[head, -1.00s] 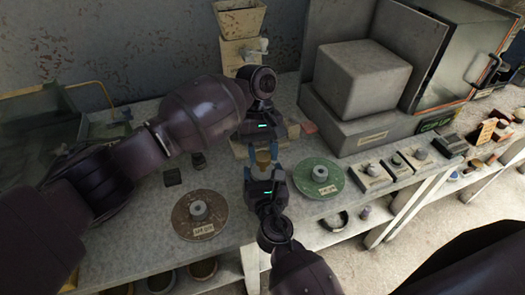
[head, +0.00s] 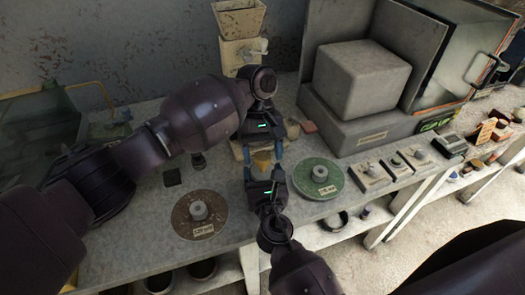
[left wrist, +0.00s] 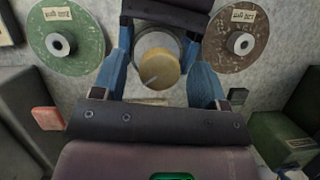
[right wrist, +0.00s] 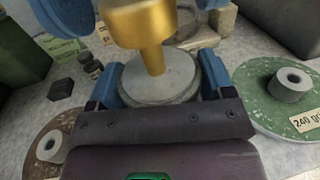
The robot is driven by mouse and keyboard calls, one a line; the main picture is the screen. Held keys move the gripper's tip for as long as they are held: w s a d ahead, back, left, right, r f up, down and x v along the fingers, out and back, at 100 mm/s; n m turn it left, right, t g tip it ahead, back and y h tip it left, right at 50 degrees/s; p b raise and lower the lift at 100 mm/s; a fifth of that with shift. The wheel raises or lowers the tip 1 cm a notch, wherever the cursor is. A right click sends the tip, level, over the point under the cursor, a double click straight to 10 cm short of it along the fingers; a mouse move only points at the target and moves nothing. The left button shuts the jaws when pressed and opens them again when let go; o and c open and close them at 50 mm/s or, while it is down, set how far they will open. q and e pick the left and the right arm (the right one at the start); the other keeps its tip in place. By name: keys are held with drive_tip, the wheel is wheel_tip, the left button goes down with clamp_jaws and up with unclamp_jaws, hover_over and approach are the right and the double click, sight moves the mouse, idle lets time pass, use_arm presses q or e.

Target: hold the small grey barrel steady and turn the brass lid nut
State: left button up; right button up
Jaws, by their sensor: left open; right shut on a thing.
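The brass lid nut (left wrist: 158,68) sits on top of the small grey barrel (right wrist: 160,82); its knob and stem show large in the right wrist view (right wrist: 140,24). My right gripper (right wrist: 172,78) is shut on the barrel, with a blue finger on each side. My left gripper (left wrist: 158,76) is open, its blue fingers standing apart on either side of the nut, with clear gaps. In the head view the nut (head: 262,161) shows between my two grippers, and the barrel is mostly hidden there.
A brown disc (head: 200,214) lies left of the grippers and a green disc (head: 318,178) right, each with a grey hub. A large grey block (head: 362,78) stands behind right. A hopper device (head: 240,45) stands behind. Small weights (head: 372,172) line the right edge.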

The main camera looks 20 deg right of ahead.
use_arm(q)
drive_tip(key=v, duration=1.2)
drive_tip(key=shift+r, duration=0.1)
